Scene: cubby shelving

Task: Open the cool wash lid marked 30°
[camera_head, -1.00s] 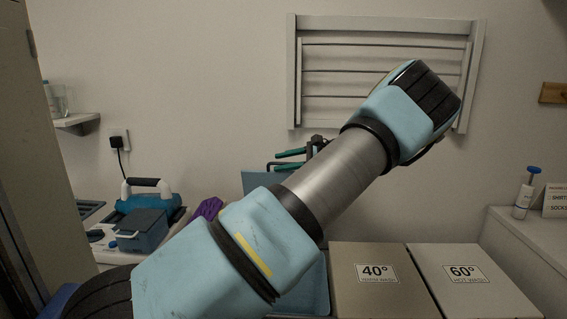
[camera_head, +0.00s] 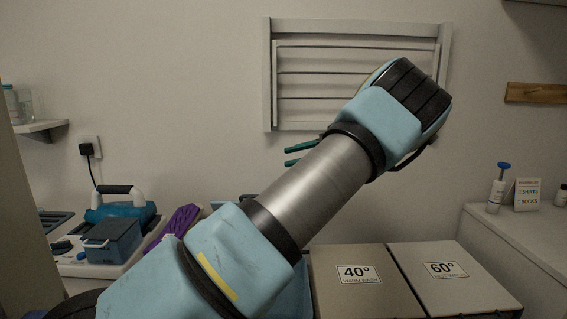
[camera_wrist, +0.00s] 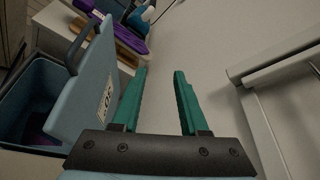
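The light blue lid with a partly readable label (camera_wrist: 88,95) stands raised on its bin in the wrist view. The label ends in a degree mark and looks like 30°. The open blue bin (camera_wrist: 38,85) below it shows a dark inside with something purple. My gripper (camera_wrist: 158,78) is open and empty, its green fingers apart. The lid is just left of the left finger; I cannot tell whether they touch. In the head view my gripper (camera_head: 301,155) is partly behind my arm, which hides most of the blue bin and lid.
The 40° lid (camera_head: 375,295) and 60° lid (camera_head: 455,292) are shut, at right. A drying rack (camera_head: 268,75) hangs on the wall above. A purple item (camera_head: 183,222) and a blue-grey box (camera_head: 112,240) are at left. A counter with a pump bottle (camera_head: 497,190) is at far right.

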